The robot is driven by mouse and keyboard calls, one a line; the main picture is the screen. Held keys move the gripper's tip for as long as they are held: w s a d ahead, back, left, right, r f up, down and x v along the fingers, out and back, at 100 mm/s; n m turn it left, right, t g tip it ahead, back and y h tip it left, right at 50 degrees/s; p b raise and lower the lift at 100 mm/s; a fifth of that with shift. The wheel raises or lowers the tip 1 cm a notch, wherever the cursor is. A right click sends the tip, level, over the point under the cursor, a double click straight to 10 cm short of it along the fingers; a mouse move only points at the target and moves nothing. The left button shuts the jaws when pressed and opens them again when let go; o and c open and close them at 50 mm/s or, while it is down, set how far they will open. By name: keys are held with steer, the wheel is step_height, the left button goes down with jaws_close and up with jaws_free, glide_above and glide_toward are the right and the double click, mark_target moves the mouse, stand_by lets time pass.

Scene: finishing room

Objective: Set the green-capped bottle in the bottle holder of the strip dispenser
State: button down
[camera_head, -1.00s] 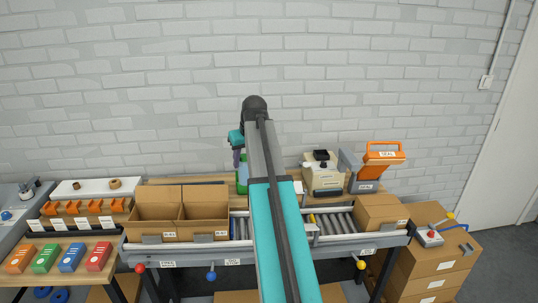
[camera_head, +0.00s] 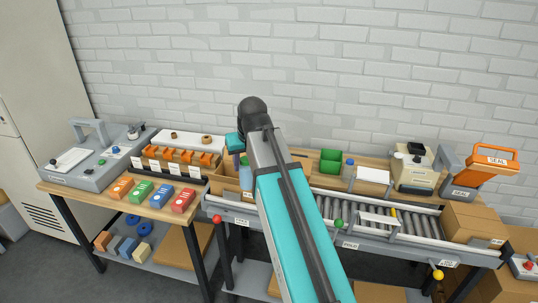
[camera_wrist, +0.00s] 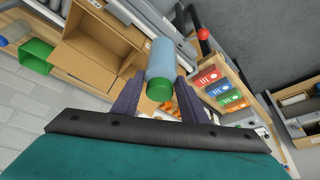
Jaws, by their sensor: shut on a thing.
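My gripper (camera_wrist: 160,103) is shut on the green-capped bottle (camera_wrist: 162,58), a light blue bottle held between its dark purple fingers. The green cap points toward the wrist camera. In the head view, the bottle (camera_head: 246,180) hangs under the arm's end, partly hidden by my arm. A beige machine with a black top (camera_head: 413,172), which looks like the strip dispenser, stands on the bench at the right, well away from my gripper. I cannot make out its bottle holder.
A roller conveyor (camera_head: 380,212) runs in front. An open carton (camera_wrist: 88,45) lies below the gripper.

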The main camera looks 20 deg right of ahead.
steer(key=s+a+f+b, duration=0.1)
steer(key=a+f+b, duration=0.6)
steer(key=f, duration=0.1)
steer(key=shift+s+f+n, duration=0.2)
steer(key=shift+f+n, duration=0.05)
steer(key=shift+n, duration=0.05)
steer(key=shift+a, duration=0.1)
